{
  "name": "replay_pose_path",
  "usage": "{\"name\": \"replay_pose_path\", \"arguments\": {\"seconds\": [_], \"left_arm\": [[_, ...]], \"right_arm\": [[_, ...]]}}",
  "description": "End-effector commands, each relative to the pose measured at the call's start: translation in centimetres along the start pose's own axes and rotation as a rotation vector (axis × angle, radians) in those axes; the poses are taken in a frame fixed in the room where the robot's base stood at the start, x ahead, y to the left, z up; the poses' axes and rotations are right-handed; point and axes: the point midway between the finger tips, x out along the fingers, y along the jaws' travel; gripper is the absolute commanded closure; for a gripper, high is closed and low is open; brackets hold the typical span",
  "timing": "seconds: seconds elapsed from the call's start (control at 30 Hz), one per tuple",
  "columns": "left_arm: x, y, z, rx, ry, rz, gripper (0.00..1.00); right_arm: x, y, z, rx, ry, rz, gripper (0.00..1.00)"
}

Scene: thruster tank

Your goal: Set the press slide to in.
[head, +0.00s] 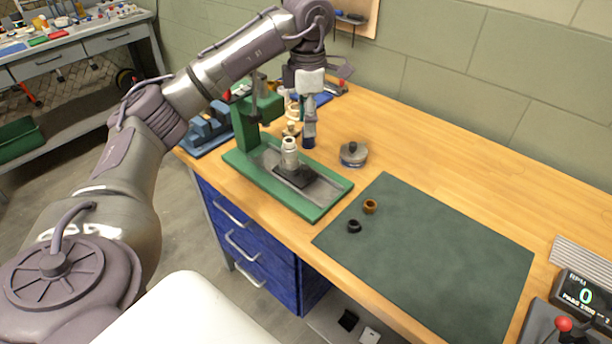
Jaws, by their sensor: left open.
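The green press (245,128) stands near the left end of the wooden bench, its column at the back left of its base. The press slide, a dark block (297,178), sits on the grey track of the base, out to the right of the column and ram. A silver cylindrical part (290,154) stands upright on the slide. My left gripper (309,142) points down just behind and right of the silver part, apparently apart from it. It is open and empty; its fingers show nearly edge-on. My right gripper is out of view.
A round metal piece (354,154) lies right of the press. A dark green mat (430,255) holds a brown ring (370,206) and a black ring (354,226). An RPM display (584,293) stands at the right. Blue blocks (207,130) sit left of the press.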

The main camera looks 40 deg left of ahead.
Motion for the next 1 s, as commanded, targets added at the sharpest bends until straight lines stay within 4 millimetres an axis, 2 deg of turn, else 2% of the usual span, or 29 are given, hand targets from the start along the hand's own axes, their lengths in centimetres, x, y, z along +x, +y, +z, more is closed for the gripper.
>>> {"name": "replay_pose_path", "arguments": {"seconds": [0.03, 0.2, 0.33, 0.47, 0.57, 0.8, 1.0], "left_arm": [[0.4, 0.0, 0.0, 0.153, -0.002, 0.003, 0.53], [0.0, -0.1, -0.2, 0.612, 0.001, 0.002, 0.53], [-0.2, -0.1, -0.3, 0.814, 0.001, 0.002, 0.53], [-0.1, -0.2, -0.4, 0.893, 0.001, -0.001, 0.53], [0.9, -0.2, -0.4, 0.902, 0.002, -0.004, 0.53], [5.8, -0.3, -0.4, 0.899, 0.002, -0.007, 0.53], [9.4, -0.2, -0.5, 0.896, 0.003, -0.006, 0.53]], "right_arm": [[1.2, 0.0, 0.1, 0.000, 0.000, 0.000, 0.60], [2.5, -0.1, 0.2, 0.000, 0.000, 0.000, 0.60], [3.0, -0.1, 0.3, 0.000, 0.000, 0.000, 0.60], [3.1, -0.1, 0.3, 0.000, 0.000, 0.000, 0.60], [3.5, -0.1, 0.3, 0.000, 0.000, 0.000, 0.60], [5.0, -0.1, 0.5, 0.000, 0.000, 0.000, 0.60], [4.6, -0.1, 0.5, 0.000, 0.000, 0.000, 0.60]]}}
